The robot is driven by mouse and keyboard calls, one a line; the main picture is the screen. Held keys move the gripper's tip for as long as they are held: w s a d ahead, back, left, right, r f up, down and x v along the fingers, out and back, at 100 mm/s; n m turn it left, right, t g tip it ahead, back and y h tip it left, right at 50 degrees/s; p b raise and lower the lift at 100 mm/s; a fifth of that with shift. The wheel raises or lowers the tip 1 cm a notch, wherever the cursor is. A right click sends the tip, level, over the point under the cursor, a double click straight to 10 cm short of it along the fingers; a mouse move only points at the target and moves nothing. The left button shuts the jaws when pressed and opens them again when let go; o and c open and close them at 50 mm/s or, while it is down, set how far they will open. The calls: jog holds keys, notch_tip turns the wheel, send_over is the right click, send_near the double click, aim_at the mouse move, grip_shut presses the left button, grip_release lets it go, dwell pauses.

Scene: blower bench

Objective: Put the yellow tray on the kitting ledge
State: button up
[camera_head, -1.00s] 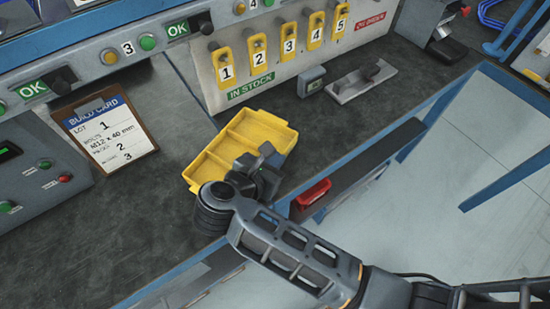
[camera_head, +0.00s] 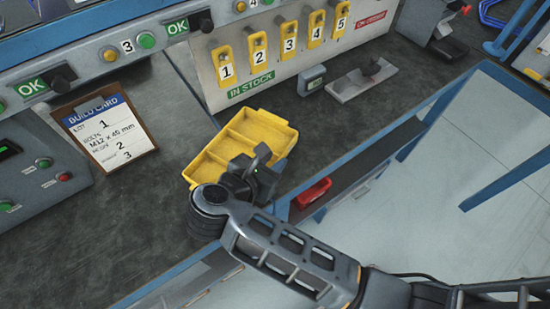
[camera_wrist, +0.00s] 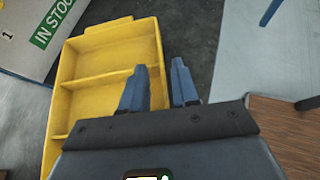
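The yellow tray (camera_head: 211,157) lies on the dark bench top, with dividers making compartments that look empty. My gripper (camera_head: 257,160) is over the tray's near right side in the head view and hides part of it. In the wrist view my gripper (camera_wrist: 160,68) is open, its two blue fingers apart. The right wall of the tray (camera_wrist: 160,45) runs between them, one finger on the inner side and one on the outer. I cannot tell whether either finger touches it. A dark, narrow ledge (camera_head: 352,173) along the bench's front edge may be the kitting ledge; no label shows.
A red bin (camera_head: 312,192) sits at the narrow ledge's left part. A build card on a clipboard (camera_head: 104,128) lies left of the tray. A panel with numbered yellow holders (camera_head: 256,60) stands behind. A grey plate with a knob (camera_head: 360,80) lies right.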

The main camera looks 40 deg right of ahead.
jog(key=b+v, duration=0.1)
jog(key=v, duration=0.9)
jog(key=shift+s+a, duration=0.1)
jog(key=shift+a, duration=0.05)
jog(key=s+d+r+n+t+h, duration=0.3)
jog(key=d+n+h, duration=0.1)
jog(key=d, duration=0.7)
jog(key=s+d+r+n+t, duration=0.5)
jog(key=s+r+n+t, duration=0.35)
jog(key=n, duration=0.45)
jog(key=s+a+f+n+y, duration=0.1)
jog(key=s+n+y, duration=0.3)
jog(key=n, duration=0.7)
jog(key=s+a+f+n+g+y, duration=0.1)
jog(key=s+a+n+y, duration=0.2)
jog(key=n, duration=0.8)
jog(key=s+a+f+n+y, duration=0.1)
jog(key=s+a+n+y, duration=0.1)
jog(key=s+n+y, duration=0.5)
jog(key=n, duration=0.3)
jog(key=shift+f+n+y, duration=0.35)
jog(key=shift+n+y, duration=0.05)
